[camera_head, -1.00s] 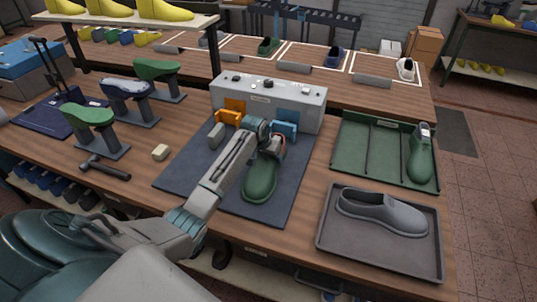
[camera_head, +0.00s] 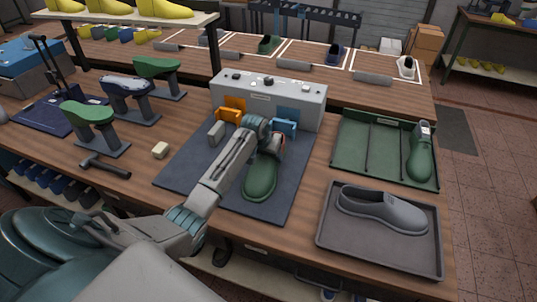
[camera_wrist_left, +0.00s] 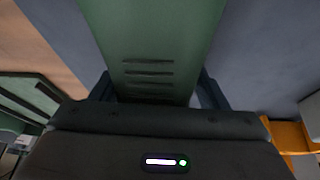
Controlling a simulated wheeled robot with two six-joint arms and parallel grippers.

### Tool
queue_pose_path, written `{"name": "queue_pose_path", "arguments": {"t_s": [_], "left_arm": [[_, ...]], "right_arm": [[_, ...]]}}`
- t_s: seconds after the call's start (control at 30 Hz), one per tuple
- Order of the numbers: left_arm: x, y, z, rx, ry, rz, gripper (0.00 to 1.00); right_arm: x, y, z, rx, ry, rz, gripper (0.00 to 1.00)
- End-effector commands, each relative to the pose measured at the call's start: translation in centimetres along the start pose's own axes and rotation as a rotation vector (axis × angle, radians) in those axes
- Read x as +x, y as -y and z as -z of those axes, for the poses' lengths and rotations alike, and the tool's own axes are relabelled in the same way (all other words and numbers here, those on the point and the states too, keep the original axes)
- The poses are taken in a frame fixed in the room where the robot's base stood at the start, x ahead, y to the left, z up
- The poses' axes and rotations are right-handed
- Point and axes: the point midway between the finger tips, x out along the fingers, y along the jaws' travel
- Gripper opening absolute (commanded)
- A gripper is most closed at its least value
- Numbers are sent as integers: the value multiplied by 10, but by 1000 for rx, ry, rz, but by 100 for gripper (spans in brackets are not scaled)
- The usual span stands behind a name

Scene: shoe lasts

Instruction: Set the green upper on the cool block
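The green upper (camera_head: 260,180) is over the dark mat, toe toward me, its rear end close to the blue block (camera_head: 285,127) on the grey machine. I take the blue block as the cool one. My left gripper (camera_head: 268,145) is at the upper's rear end. In the left wrist view the green upper (camera_wrist_left: 155,45), with several slots, fills the space between the fingers (camera_wrist_left: 155,95), which appear shut on its sides. My forearm and wrist hide part of the block and upper. Whether the upper touches the mat or block is unclear. My right gripper is not in view.
An orange block (camera_head: 231,108) stands left of the blue one on the grey machine (camera_head: 268,92). A green tray (camera_head: 350,150) with another green shoe form (camera_head: 420,155) and a grey tray (camera_head: 345,245) with a grey shoe (camera_head: 380,210) are right. A hammer (camera_head: 105,167) lies left.

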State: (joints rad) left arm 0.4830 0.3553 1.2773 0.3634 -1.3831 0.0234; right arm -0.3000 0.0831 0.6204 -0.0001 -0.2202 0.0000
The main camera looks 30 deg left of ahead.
Motion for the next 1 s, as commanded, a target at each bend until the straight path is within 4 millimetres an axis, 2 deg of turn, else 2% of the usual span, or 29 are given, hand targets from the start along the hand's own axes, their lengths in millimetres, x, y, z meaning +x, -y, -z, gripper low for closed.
{"name": "queue_pose_path", "arguments": {"t_s": [0.03,0.1,0.13,0.4,0.53,0.67,1.0], "left_arm": [[0,0,0,0,0,0,76],[0,0,0,0,0,0,90],[0,0,0,0,0,0,94],[0,0,0,0,0,0,94],[-7,0,0,0,-2,0,94],[-26,1,0,2,-4,3,94],[-91,1,0,1,-4,2,94]], "right_arm": [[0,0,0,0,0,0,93],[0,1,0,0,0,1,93],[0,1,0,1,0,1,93],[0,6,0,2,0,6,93],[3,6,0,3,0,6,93],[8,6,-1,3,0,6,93],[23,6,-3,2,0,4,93]]}}
